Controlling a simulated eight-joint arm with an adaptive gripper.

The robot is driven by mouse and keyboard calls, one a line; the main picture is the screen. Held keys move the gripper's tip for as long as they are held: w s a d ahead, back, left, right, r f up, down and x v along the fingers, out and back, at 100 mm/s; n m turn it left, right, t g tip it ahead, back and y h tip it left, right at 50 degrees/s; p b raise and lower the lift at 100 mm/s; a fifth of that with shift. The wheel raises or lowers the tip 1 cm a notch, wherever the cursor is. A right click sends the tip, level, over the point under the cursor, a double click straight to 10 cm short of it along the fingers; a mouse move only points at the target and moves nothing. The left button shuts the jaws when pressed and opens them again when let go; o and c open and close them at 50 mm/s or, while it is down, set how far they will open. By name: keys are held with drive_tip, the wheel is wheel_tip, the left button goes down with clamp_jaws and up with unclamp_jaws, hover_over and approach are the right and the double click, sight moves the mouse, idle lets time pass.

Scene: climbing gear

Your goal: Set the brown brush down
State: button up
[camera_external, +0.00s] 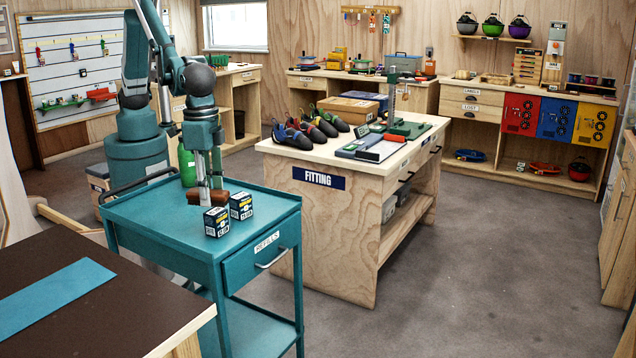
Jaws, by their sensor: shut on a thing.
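My gripper (206,186) points straight down over the top of the teal cart and is shut on the brown brush (202,198). The brush is a small brown block. It is at or just above the cart top (160,213), and I cannot tell whether it touches. The fingers cover part of the brush. Two small dark boxes with white and yellow markings stand on the cart: one box (217,222) just in front of the brush, the other box (241,206) to its right.
A green bottle (187,165) shows behind the cart top near my arm. The cart top is clear at left. The fitting bench (330,165) with shoes stands to the right. A dark table (70,290) with a teal strip is at front left.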

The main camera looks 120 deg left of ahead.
drive_tip(key=s+d+m, duration=0.2)
drive_tip(key=s+d, duration=0.7)
drive_tip(key=d, duration=0.6)
drive_tip(key=m, duration=0.2)
hover_over(88, 274)
drive_tip(key=shift+f, duration=2.5)
drive_tip(key=shift+f, duration=0.1)
drive_tip(key=shift+f+b, duration=0.55)
drive_tip(key=shift+f, duration=2.5)
drive_tip(key=shift+f, duration=1.85)
drive_tip(key=shift+f+b, duration=0.2)
drive_tip(key=shift+b, duration=0.15)
